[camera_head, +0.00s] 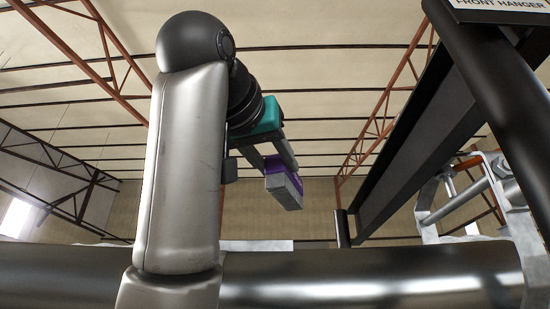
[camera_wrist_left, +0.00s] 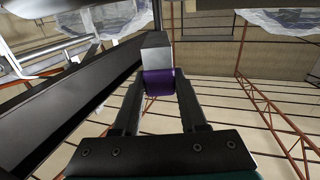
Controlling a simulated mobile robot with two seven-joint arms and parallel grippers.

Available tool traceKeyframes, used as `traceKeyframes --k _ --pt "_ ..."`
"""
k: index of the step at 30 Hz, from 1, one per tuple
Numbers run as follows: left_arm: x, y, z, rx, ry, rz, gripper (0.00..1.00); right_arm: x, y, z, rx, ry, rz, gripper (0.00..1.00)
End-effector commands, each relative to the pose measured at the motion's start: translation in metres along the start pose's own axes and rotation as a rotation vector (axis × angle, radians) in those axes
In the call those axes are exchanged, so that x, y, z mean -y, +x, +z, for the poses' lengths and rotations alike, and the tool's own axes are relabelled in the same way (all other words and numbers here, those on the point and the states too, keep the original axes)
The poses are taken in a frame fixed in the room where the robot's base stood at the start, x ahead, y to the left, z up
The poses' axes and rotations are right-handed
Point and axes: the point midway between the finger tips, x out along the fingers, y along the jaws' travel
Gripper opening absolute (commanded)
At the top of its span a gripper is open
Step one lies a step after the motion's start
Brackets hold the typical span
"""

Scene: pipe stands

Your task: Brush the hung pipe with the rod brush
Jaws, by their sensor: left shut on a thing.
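A large dark, glossy pipe (camera_head: 380,278) runs across the bottom of the head view, with my left arm in front of it. My left gripper (camera_head: 277,166) is raised beyond the pipe and shut on a pale grey block with a purple band (camera_head: 288,192). In the left wrist view, the purple band (camera_wrist_left: 158,84) sits between the fingertips of the left gripper (camera_wrist_left: 160,78), with the grey end past them. This is probably the rod brush; no bristles can be made out. The block looks apart from the pipe. My right gripper is not in view.
A black beam (camera_head: 415,130) slants down on the right, beside a thick black tube (camera_head: 500,100). A "FRONT HANGER" sign (camera_head: 500,4) is at the top right. A metal bracket with a bolt (camera_head: 455,200) stands below it. Open air surrounds the held block's left side.

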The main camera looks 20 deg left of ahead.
Motion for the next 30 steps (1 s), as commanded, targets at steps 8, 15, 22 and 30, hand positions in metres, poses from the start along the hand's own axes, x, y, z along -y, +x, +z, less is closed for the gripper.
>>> traceKeyframes --k 8,15,22,30 --pt "0.009 0.028 0.005 0.003 0.0 -0.001 0.0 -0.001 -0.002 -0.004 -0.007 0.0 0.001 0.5" --pt "0.016 0.05 0.009 0.003 -0.001 -0.001 0.0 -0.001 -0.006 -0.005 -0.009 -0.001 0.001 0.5" --pt "0.023 0.072 0.012 0.003 -0.001 -0.001 0.0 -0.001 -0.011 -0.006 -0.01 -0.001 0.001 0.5" --pt "0.029 0.093 0.016 0.002 0.0 0.0 0.0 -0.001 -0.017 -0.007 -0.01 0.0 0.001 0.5"
